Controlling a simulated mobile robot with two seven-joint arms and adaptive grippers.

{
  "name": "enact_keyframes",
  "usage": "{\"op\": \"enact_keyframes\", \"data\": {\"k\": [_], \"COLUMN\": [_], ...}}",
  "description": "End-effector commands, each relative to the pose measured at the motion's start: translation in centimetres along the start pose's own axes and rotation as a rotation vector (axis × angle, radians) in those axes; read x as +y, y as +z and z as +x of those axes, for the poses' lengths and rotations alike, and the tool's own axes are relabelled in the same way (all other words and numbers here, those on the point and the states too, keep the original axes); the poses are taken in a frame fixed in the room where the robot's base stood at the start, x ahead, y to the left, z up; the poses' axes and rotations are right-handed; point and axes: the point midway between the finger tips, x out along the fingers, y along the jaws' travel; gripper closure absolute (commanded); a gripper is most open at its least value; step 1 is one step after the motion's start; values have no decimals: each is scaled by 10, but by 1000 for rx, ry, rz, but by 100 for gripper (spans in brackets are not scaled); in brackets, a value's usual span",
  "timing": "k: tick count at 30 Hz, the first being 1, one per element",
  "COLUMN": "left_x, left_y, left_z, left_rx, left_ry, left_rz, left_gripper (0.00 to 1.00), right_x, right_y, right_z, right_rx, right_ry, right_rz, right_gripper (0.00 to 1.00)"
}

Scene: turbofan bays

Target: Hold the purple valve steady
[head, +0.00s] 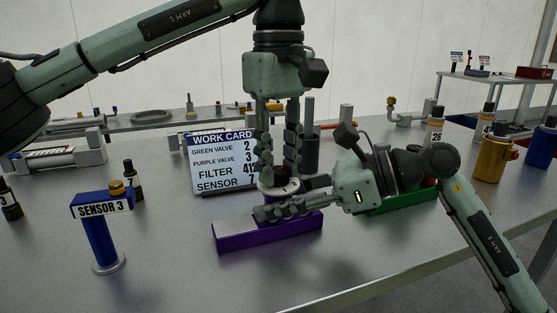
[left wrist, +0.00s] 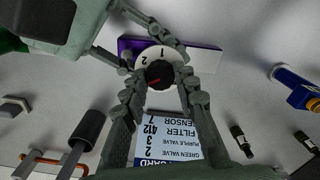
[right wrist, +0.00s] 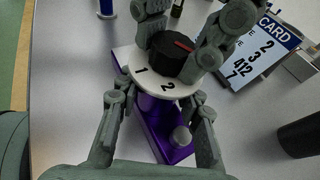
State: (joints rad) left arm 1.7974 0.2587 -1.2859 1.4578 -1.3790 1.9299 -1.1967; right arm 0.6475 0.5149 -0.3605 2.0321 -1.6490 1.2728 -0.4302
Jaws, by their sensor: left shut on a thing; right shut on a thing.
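The purple valve has a long purple base (head: 235,234), a white numbered dial (right wrist: 140,72) and a black knob (right wrist: 172,55) with a red mark. My left gripper (head: 278,174) points down from above and is shut on the knob, with a finger on either side. My right gripper (head: 283,200) comes in from the right, low, and is shut on the valve body (right wrist: 150,105) under the dial. In the right wrist view, 1 and 2 show on the dial, and the red mark points away from them. The fingers hide other parts of the dial.
A work card (head: 219,160) behind the valve reads green valve 2, purple valve 3, filter 412, sensor 7. A blue SENSOR 3 post (head: 101,240) stands at left. A green base (head: 400,203) lies behind my right arm. A dark cylinder (head: 311,154) stands behind the valve.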

Motion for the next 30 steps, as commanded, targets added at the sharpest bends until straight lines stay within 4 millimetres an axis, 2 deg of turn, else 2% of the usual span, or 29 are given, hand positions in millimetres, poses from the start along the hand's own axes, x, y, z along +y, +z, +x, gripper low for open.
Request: {"op": "enact_keyframes", "data": {"k": [5,6,10,19,22,26,30], "left_x": [0,0,0,0,0,0,0], "left_y": [-1,-1,-1,0,0,0,0], "left_z": [0,0,0,-1,-7,-28,-59], "left_rx": [1,1,1,0,1,1,3], "left_ry": [-2,-2,-1,0,1,2,3], "left_rz": [-3,-3,-3,-3,-3,-2,-5], "left_gripper": [100,67,51,50,50,50,50], "right_x": [0,0,0,0,0,0,0], "right_y": [0,0,0,0,0,0,0], "right_z": [0,0,0,0,0,0,0], "right_rx": [1,1,1,1,1,1,1], "right_ry": [-1,-1,-1,-1,-1,-1,-1], "right_rz": [0,0,0,0,0,0,0], "right_gripper": [100,100,100,100,100,100,100]}}
